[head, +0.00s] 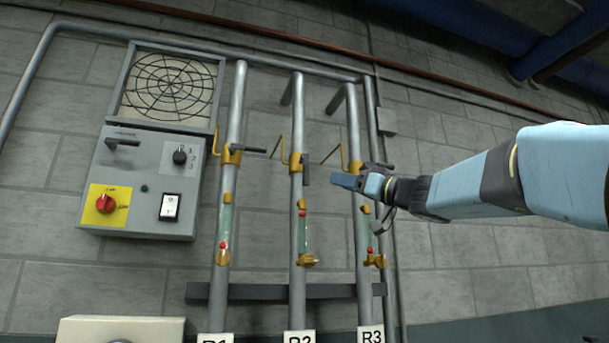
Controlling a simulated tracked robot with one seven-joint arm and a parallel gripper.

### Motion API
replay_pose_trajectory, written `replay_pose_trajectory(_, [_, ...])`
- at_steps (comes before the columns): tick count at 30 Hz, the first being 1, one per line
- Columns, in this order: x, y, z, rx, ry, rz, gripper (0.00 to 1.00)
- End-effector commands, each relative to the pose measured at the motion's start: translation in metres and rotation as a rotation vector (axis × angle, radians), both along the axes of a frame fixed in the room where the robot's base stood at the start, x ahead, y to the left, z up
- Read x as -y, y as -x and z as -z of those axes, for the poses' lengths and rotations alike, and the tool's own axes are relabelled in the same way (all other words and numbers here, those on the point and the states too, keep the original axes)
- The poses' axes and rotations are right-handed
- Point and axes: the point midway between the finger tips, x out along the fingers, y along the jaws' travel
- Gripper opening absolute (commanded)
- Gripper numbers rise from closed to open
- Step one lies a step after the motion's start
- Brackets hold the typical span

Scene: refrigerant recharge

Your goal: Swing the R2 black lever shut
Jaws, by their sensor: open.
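The R2 pipe (297,220) is the middle of three upright grey pipes in the head view. Its brass valve (295,161) carries a short black lever (306,170), which points down along the pipe's right side. My gripper (340,181) comes in from the right, its tips in the picture between the R2 lever and the R3 pipe. It is open, and I see nothing held in it. A gap shows between the tips and the R2 lever; their distance in depth I cannot tell.
The R1 lever (255,149) sticks out sideways to the right. The R3 lever (378,166) also lies sideways, partly behind my gripper. Yellow bent rods (279,150) stand left of the valves. A grey control box (143,182) with a red knob hangs on the left.

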Motion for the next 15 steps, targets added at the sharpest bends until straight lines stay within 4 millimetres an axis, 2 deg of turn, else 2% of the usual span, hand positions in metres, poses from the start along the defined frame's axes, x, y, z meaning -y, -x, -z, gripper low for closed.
replay_pose_trajectory(7, [-0.012, -0.013, -0.012, 0.015, -0.008, 0.003, 0.45])
replay_pose_trajectory(15, [-0.045, -0.041, -0.029, 0.015, -0.008, 0.000, 0.45])
